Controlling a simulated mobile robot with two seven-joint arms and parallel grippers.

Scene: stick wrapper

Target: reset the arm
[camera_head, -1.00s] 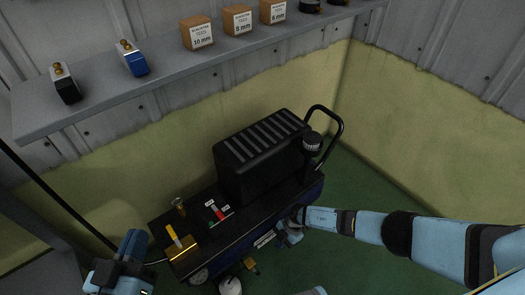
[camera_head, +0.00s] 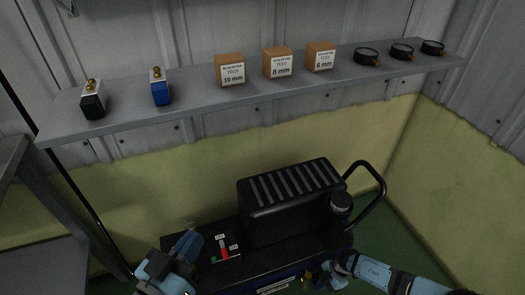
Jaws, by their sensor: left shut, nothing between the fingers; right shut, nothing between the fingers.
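My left arm shows at the bottom left, blue and dark grey. Its gripper (camera_head: 160,283) is shut and empty, in front of the left end of the black machine and partly cut by the bottom edge. My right arm comes in from the bottom right. Its gripper (camera_head: 318,275) is shut and empty, low by the front right side of the machine. The fingertips of both grippers are small and hard to make out. I cannot tell whether either gripper touches the machine.
The black machine (camera_head: 290,205) has a ribbed cover, a looped handle (camera_head: 378,190) and a red switch (camera_head: 224,247). Above it, a grey shelf (camera_head: 200,105) carries a black and a blue block, several labelled boxes and round gauges. A grey table (camera_head: 20,175) stands at the left.

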